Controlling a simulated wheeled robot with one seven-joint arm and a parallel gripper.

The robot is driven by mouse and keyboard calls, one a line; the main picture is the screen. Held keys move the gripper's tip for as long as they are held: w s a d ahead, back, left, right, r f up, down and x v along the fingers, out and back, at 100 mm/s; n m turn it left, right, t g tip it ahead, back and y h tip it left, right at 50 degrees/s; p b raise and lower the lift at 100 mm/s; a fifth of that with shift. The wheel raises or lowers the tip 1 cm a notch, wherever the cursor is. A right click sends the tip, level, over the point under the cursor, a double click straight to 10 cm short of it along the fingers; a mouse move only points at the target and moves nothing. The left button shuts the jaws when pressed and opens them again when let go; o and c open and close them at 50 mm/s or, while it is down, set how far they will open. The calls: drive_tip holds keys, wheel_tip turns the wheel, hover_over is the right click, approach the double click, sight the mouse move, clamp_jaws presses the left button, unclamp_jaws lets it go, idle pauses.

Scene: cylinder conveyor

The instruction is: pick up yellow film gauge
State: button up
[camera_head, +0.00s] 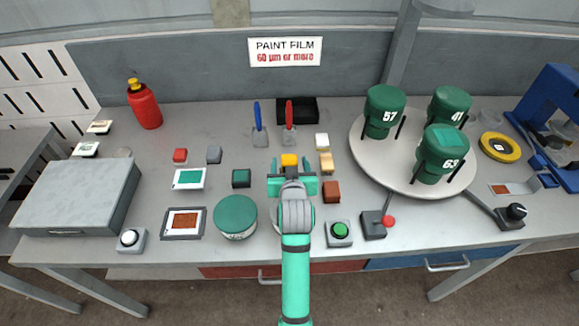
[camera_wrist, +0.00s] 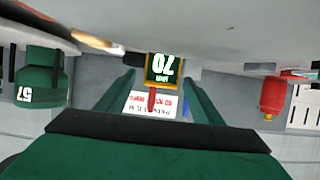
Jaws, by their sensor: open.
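The yellow film gauge (camera_head: 289,160) is a small block on the table, just beyond my gripper (camera_head: 291,177) in the head view. In the wrist view, which is upside down, the yellow-edged gauge (camera_wrist: 164,70) shows a dark green face reading 70. It appears between the two green fingers of my gripper (camera_wrist: 162,88), toward their tips. My gripper is open and low over the table, with a gap on both sides of the gauge. I cannot tell how far the gauge reaches between the fingers.
A tan block (camera_head: 326,163) and a brown block (camera_head: 331,191) stand to the right, a dark green block (camera_head: 241,178) to the left. Red and blue-handled tools (camera_head: 289,133) lie behind. A turntable (camera_head: 362,158) with green cans is at the right.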

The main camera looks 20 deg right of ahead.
drive_tip(key=shift+w, duration=0.1)
drive_tip(key=c, duration=1.3)
drive_tip(key=shift+a+r, duration=0.1)
